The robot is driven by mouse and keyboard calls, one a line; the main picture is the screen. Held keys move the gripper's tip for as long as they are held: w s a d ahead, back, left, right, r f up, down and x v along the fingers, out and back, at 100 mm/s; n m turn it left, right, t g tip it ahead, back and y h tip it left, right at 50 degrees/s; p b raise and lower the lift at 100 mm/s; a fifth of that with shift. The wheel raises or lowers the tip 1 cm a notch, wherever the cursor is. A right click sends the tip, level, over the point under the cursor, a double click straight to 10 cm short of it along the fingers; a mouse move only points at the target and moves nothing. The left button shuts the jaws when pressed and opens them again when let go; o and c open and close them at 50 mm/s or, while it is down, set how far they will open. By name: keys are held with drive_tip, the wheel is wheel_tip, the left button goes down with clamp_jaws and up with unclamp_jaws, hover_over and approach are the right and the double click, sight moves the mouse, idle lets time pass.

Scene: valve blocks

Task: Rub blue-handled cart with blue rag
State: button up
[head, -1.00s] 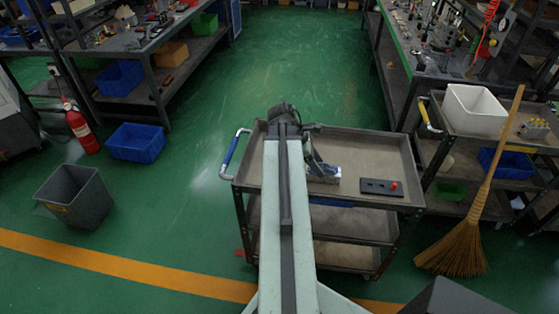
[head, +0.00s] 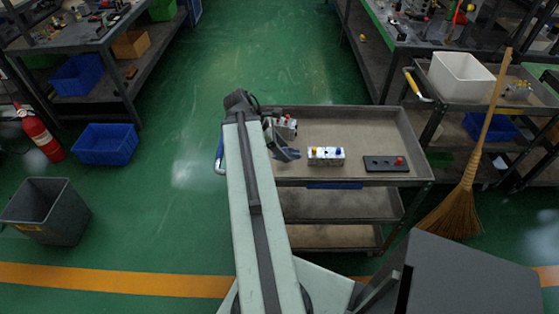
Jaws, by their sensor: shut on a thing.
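The blue-handled cart (head: 360,122) is a grey three-tier cart standing ahead of me. Its blue handle (head: 219,152) shows at its left end, partly hidden by my arm. My gripper (head: 280,143) is over the left part of the cart's top tray. It is shut on a small slate-blue piece (head: 288,155), which looks like the blue rag. I cannot tell whether the rag touches the tray.
On the tray are a silver valve block (head: 326,156) with coloured knobs, a red-and-white block (head: 286,127) by my gripper, and a black plate (head: 386,164) with a red knob. A broom (head: 455,205) and yellow-handled cart (head: 432,118) stand right.

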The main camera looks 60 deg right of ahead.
wheel_tip(320, 180, down, 3)
drive_tip(key=shift+r+b, duration=0.1)
drive_tip(key=shift+b, duration=0.75)
